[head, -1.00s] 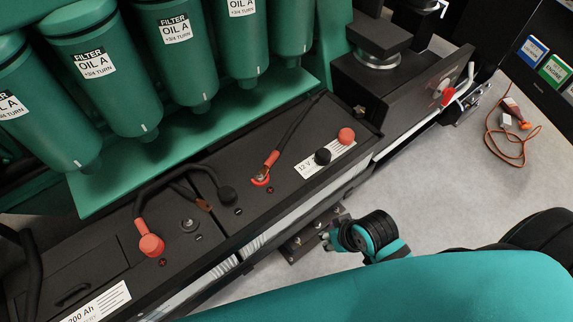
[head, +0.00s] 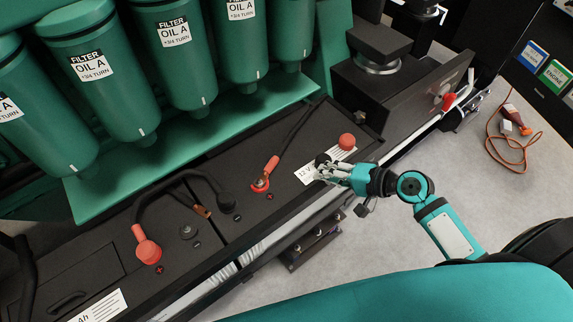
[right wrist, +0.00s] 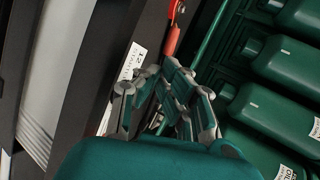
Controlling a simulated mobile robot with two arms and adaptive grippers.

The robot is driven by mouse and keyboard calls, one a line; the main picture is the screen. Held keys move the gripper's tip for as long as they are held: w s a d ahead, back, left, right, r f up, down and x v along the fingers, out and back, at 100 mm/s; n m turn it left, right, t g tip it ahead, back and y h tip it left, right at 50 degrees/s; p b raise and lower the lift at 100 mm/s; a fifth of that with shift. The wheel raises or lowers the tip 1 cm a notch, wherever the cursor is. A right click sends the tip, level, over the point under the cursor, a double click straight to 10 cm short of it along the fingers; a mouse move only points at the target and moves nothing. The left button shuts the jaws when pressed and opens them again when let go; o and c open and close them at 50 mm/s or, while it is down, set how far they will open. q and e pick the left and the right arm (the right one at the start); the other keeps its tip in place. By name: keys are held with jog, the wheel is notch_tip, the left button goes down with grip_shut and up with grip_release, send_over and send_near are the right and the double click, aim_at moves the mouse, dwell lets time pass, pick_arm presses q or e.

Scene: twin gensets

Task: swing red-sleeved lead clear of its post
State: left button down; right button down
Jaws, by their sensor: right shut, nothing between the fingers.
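The red-sleeved lead (head: 272,164) lies on the right-hand battery in the head view. Its lug end sits at a post (head: 260,185) with a red base, and its black cable runs up and right toward the green housing. In the right wrist view the red sleeve (right wrist: 174,40) shows just beyond the fingers. The same gripper (right wrist: 158,80) fills the middle of the wrist view. My left gripper is not in view.
Green oil filters (head: 186,60) overhang the back. An orange cord (head: 512,150) lies on the floor.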

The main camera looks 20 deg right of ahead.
aim_at(278, 164)
jog(key=x, duration=0.8)
jog(key=r+p+x, duration=0.1)
jog(key=x, duration=0.3)
jog(key=shift+w+a, duration=0.15)
jog(key=shift+a, duration=0.05)
jog(key=shift+w+a+p, duration=0.15)
jog(key=shift+p, duration=0.15)
jog(key=w+a+m+h+p, duration=0.1)
jog(key=p, duration=0.1)
jog(key=w+a+r+m+t+p, duration=0.1)
jog(key=w+a+p, duration=0.1)
jog(key=shift+a+h, duration=0.1)
jog(key=shift+h, duration=0.3)
jog(key=shift+m+t+h, duration=0.3)
jog(key=shift+m+t, duration=0.1)
jog(key=w+a, duration=0.1)
jog(key=w, duration=0.1)
jog(key=w+a+f, duration=0.1)
jog(key=shift+w+a+f, duration=0.1)
jog(key=shift+w+a, duration=0.25)
